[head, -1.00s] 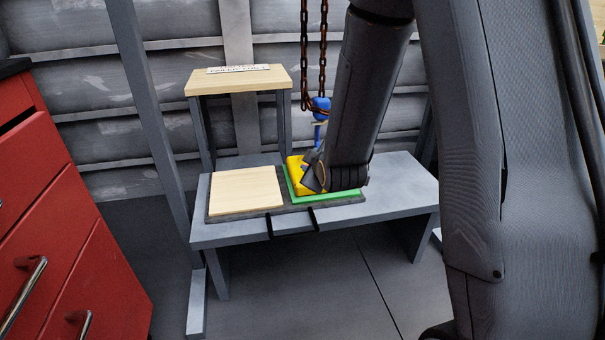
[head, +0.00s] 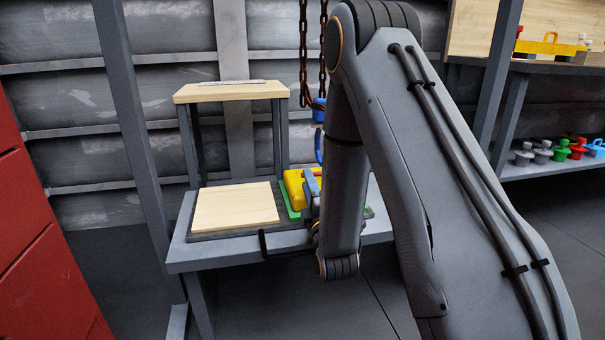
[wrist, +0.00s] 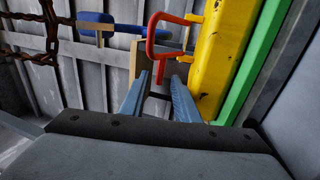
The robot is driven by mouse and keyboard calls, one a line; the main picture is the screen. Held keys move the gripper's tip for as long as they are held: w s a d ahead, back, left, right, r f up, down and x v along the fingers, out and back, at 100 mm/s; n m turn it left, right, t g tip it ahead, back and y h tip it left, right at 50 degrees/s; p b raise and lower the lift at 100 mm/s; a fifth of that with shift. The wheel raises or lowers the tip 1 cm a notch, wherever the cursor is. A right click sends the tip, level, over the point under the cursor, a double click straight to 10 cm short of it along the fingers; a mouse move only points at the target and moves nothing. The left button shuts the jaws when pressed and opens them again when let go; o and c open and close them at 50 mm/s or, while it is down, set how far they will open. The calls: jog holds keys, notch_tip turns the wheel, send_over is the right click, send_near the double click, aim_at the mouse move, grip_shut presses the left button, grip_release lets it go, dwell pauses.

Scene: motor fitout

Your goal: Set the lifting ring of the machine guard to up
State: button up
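The yellow machine guard (head: 293,188) sits on a green board (head: 290,212) at the right of the bench; in the wrist view the guard (wrist: 213,60) and the board (wrist: 255,60) run along the right. Its red lifting ring (wrist: 151,36) stands out sideways from the guard in the wrist view; I cannot tell its set position. In the head view the ring is not clear. My gripper (wrist: 160,85) is open, one blue-grey finger on each side of a gap. The ring is just beyond the fingertips; contact is not clear. In the head view the gripper (head: 312,190) is beside the guard, partly behind my arm.
Rusty chains (head: 303,50) carry a blue hoist hook (head: 319,110) close behind the guard. A pale wooden panel (head: 235,207) lies left on the bench (head: 190,255). A small wood-topped stand (head: 230,92) is behind. A red cabinet (head: 35,250) is at left, a shelf with coloured parts at right.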

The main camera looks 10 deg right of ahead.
jog(key=shift+b+x, duration=1.4)
jog(key=shift+x, duration=2.45)
grip_shut()
